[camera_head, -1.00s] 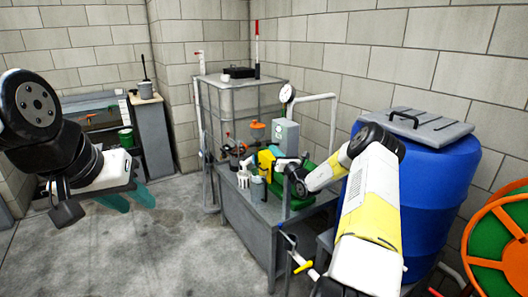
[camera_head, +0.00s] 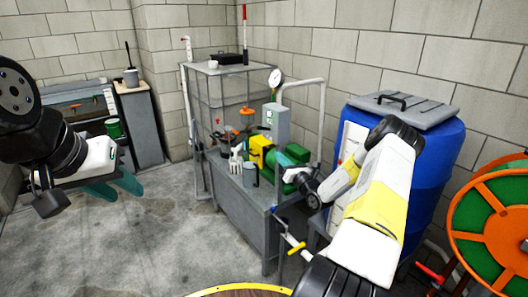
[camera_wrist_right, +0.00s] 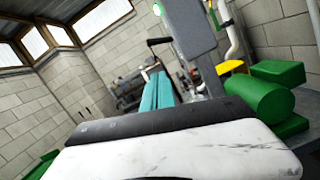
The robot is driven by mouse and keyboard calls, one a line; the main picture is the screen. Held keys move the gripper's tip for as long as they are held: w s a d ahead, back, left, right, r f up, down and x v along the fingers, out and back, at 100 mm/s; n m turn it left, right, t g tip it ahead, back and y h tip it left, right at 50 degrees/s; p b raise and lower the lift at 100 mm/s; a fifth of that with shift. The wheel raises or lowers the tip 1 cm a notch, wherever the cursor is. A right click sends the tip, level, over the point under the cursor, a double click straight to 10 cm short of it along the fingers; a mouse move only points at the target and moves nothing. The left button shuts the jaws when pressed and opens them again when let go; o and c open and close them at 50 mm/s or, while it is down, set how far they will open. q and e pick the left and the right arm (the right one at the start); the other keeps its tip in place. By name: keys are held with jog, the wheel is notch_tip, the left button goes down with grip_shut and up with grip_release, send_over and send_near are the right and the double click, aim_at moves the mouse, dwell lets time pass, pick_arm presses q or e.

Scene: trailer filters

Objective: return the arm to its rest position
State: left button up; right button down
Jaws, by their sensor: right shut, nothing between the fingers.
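My left gripper (camera_head: 115,187) hangs at the left of the head view, its two teal fingers apart and empty above the concrete floor. My right arm (camera_head: 375,205), white and yellow, reaches up from the lower right and bends toward the pump bench. Its gripper cannot be made out clearly in the head view. In the right wrist view, the teal fingers of my right gripper (camera_wrist_right: 157,92) lie side by side, shut, with nothing between them. A grey box (camera_wrist_right: 192,25) and green pump parts (camera_wrist_right: 262,97) show beyond and beside them.
A grey bench (camera_head: 240,210) carries a green pump (camera_head: 283,160) and a yellow part (camera_head: 260,150). A blue barrel (camera_head: 435,170) stands behind my right arm, and an orange-green reel (camera_head: 490,225) at the right. A caged tank (camera_head: 220,95) stands behind.

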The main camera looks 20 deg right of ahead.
jog(key=s+a+r+n+g+y, duration=0.25)
jog(key=a+r+n+y, duration=0.25)
jog(key=a+r+n, duration=0.25)
jog(key=s+a+r+n+g+y, duration=0.1)
jog(key=s+a+r+n+g, duration=0.45)
jog(key=s+a+n, duration=0.3)
jog(key=s+a+r+n+g+y, duration=0.1)
jog(key=s+a+r+n+g, duration=0.4)
jog(key=s+a+n+g, duration=0.3)
jog(key=s+r+n+g+h, duration=0.1)
jog(key=s+n+h, duration=0.2)
jog(key=s, duration=0.4)
jog(key=s+r+n+h, duration=0.2)
jog(key=s+n+h, duration=0.1)
jog(key=s, duration=0.4)
jog(key=s+d+r+n+t+h, duration=0.2)
jog(key=s+d+n+t+h, duration=0.1)
jog(key=s+d+n, duration=0.3)
jog(key=s+d+h, duration=0.1)
jog(key=s+d, duration=0.1)
jog(key=s, duration=0.1)
jog(key=shift+d+r+t+h, duration=0.2)
jog(key=shift+r+t+h, duration=0.2)
jog(key=shift+d, duration=0.15)
